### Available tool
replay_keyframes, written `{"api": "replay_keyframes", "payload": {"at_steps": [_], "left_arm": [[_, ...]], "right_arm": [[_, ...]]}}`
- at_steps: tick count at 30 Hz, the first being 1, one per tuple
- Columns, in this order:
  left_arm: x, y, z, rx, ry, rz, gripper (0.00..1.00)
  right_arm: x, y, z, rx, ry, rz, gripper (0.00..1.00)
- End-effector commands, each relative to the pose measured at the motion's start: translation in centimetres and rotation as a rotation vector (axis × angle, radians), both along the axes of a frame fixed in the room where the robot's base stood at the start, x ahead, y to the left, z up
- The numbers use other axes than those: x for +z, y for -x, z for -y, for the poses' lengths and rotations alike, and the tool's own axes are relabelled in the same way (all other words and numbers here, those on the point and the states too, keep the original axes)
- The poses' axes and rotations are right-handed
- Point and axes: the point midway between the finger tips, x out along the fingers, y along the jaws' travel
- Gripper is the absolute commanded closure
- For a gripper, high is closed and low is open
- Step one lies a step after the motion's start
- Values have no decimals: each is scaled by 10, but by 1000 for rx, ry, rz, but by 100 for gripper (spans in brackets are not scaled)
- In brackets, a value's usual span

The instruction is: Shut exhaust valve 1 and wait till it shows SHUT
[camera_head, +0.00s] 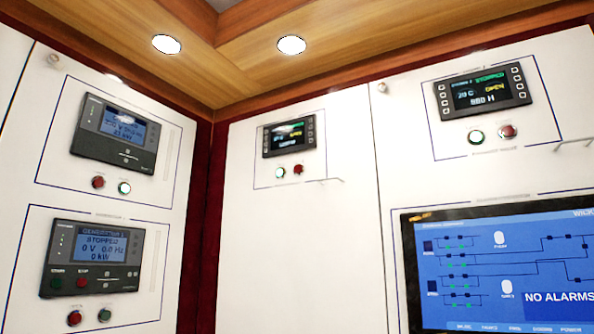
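Two small black display panels show on the white wall. The middle panel (289,134) has a green line at its top and a yellow word that looks like OPEN. The labels are too small to tell which panel is exhaust valve 1. Neither gripper is in view.
Two generator panels hang on the left wall: the upper (118,134) is lit, the lower (92,257) reads STOPPED. Each has red and green buttons beneath. A large blue screen (510,270) at lower right reads NO ALARMS. Thin rails (322,180) jut from the wall.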

Motion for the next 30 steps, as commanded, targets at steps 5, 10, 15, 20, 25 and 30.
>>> {"api": "replay_keyframes", "payload": {"at_steps": [5, 10, 15, 20, 25, 30], "left_arm": [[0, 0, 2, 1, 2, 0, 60], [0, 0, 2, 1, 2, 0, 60], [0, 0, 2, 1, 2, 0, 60], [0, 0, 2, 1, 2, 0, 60], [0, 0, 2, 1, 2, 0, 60], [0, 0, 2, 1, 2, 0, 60]], "right_arm": [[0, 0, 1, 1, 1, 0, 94], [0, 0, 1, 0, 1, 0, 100], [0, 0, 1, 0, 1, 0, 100], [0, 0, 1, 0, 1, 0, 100], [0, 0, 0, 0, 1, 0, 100], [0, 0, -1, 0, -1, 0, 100]]}}
